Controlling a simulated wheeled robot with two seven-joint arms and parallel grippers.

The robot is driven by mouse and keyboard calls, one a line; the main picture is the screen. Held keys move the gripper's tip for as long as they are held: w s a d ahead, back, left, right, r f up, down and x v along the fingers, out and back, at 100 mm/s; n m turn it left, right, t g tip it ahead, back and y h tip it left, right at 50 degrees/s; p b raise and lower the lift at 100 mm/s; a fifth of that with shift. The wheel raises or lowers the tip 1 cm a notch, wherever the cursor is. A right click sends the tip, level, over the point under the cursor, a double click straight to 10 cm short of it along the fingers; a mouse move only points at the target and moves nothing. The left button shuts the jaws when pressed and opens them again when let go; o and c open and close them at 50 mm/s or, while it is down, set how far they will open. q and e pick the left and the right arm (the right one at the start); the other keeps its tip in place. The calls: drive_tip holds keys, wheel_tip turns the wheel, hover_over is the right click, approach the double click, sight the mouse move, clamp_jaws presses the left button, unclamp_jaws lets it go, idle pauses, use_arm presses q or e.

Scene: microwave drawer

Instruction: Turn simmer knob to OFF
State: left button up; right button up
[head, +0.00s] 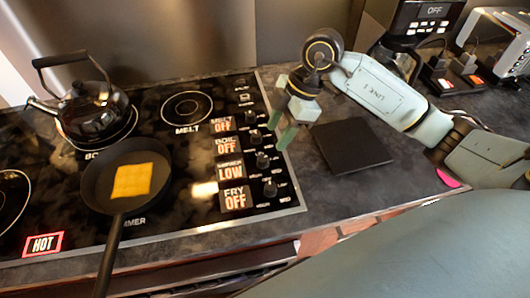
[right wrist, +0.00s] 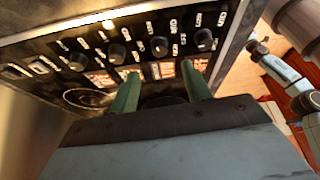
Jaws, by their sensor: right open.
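The simmer knob (head: 262,160) is a small black knob on the stove's right strip, beside the simmer display (head: 230,172), which reads LOW. The melt, boil and fry displays read OFF. My right gripper (head: 281,128) is open and empty, pointing down above the strip's right edge, near the boil knob (head: 256,137) and farther back than the simmer knob. In the right wrist view its two green fingers (right wrist: 160,72) are apart, with a row of black knobs beyond them, none between them. My left gripper is not in view.
A black pan (head: 98,208) with a yellow square food piece sits on the simmer burner, handle toward the front. A black kettle (head: 92,112) stands behind it. A HOT sign (head: 42,244) glows at the front left. A flat dark slab (head: 350,146) lies right of the stove.

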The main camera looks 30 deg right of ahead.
sight(263, 158)
drive_tip(key=x, duration=0.8)
drive_tip(key=shift+a+f, duration=0.1)
drive_tip(key=shift+f, duration=0.05)
drive_tip(key=c, duration=1)
